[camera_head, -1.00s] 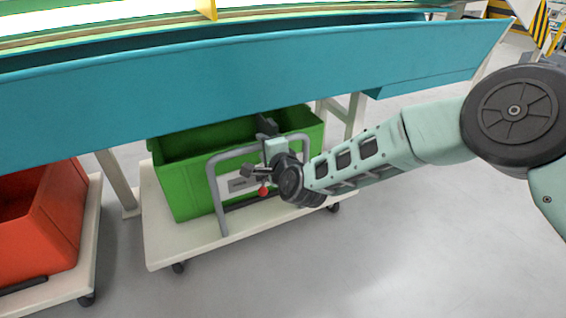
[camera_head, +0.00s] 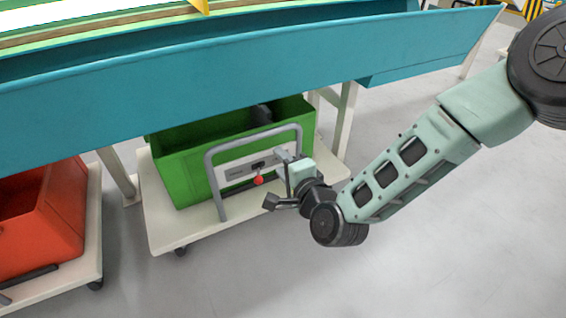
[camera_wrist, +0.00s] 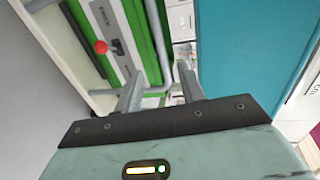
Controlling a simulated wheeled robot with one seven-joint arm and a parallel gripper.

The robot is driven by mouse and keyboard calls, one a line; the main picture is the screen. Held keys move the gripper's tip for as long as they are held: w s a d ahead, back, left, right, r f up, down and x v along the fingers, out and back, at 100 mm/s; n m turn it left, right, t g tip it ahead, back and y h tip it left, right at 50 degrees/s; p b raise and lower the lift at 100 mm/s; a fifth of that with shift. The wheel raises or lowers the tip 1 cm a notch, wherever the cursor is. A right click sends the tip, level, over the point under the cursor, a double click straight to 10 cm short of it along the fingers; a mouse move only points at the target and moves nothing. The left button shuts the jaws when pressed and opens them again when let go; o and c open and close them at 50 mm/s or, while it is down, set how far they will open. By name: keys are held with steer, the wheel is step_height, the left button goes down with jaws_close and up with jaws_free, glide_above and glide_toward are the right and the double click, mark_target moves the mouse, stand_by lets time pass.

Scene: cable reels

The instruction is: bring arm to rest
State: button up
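My gripper (camera_wrist: 160,71) is open, its two grey fingers apart with nothing held between them in the wrist view. In the head view my gripper (camera_head: 281,154) is in front of the green crate, just right of the red knob. My arm reaches down to it from the upper right, with the forearm slanting and the wrist bent. The grey cart handle (camera_head: 209,177) stands close beyond the fingers. From these views I cannot tell the exact gap between the fingers and the handle.
The green crate (camera_head: 184,175) sits on a white wheeled cart (camera_head: 165,230); the red knob (camera_head: 258,181) is by its label plate. A red crate (camera_head: 60,215) on another cart (camera_head: 90,262) is at left. A teal bench (camera_head: 250,65) overhangs both. Floor at lower right is clear.

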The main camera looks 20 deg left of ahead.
stand_by(0.3)
steer(key=s+d+r+n+g+h+p, duration=0.1)
steer(key=s+d+r+n+g+h, duration=0.3)
steer(key=s+d, duration=0.5)
steer(key=s+d+r+n+g+h, duration=0.3)
steer(key=s+d+r+n, duration=0.25)
steer(key=d, duration=0.75)
steer(key=s+d+r+n+g+h+p, duration=0.1)
steer(key=s+d+r+n+g+h, duration=0.4)
steer(key=d, duration=0.6)
step_height(320, 180, up, 37)
steer(key=s+n+t+p, duration=0.1)
steer(key=p, duration=3.6)
steer(key=shift+s+r+t+y+p, duration=0.15)
steer(key=shift+s+t+y+p, duration=0.15)
steer(key=shift+s+p, duration=0.1)
